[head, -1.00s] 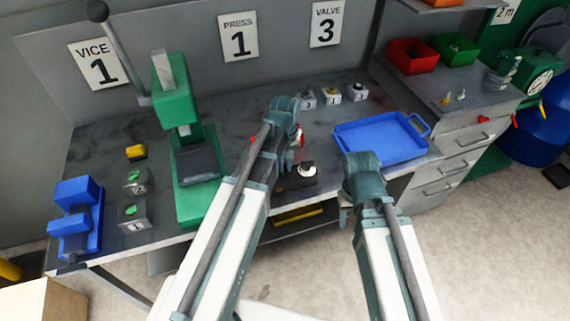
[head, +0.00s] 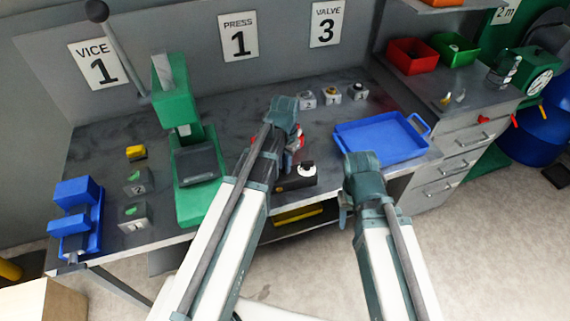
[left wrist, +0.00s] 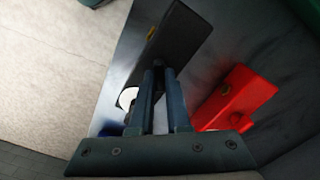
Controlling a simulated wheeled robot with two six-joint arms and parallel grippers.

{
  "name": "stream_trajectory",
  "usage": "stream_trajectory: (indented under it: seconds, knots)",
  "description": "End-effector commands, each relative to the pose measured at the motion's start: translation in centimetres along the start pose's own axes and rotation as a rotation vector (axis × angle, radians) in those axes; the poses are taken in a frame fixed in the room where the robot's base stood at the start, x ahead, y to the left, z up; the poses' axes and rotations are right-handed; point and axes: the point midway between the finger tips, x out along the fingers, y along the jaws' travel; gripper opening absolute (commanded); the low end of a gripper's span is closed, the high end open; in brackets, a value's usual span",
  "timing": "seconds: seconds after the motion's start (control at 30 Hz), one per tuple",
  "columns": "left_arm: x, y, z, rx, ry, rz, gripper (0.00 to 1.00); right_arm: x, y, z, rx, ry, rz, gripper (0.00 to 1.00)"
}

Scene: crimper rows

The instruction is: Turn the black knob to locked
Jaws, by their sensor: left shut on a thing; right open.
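A dark box (head: 297,184) with a white dial (head: 307,171) and the black knob (head: 307,163) on it stands near the bench's front edge. In the left wrist view the dark box (left wrist: 178,42) lies beyond the fingers, and the white dial (left wrist: 127,97) shows partly beside them. In the head view my left wrist covers much of that gripper. The knob's exact angle is hard to read. My right gripper (head: 344,218) is open and empty off the bench's front edge, partly hidden by its wrist.
A red part (left wrist: 235,97) stands close beside the left fingers. A blue tray (head: 385,154) lies to the right. A green press (head: 178,95) and a blue vice (head: 76,220) stand to the left. Several small control boxes line the back of the bench.

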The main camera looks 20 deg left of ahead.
Motion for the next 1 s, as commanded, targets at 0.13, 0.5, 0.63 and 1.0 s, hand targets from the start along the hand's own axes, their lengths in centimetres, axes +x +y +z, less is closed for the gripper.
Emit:
stream_trajectory:
  seconds: [0.13, 0.5, 0.63, 1.0]
  knots:
    - [0.01, 0.01, 0.02, 0.138, 0.0, 0.0, 0.0, 0.01, 0.0, 0.0, 0.0, 0.0, 0.0, 0.5]
    - [0.01, 0.01, 0.02, 0.448, 0.0, 0.0, 0.0, 0.01, 0.0, 0.0, 0.0, 0.0, 0.0, 0.5]
    - [0.01, 0.01, 0.02, 0.527, 0.0, 0.0, 0.0, 0.01, 0.0, 0.0, 0.0, 0.0, 0.0, 0.5]
    - [0.01, 0.01, 0.02, 0.653, 0.0, 0.0, 0.0, 0.01, 0.0, 0.0, 0.0, 0.0, 0.0, 0.5]
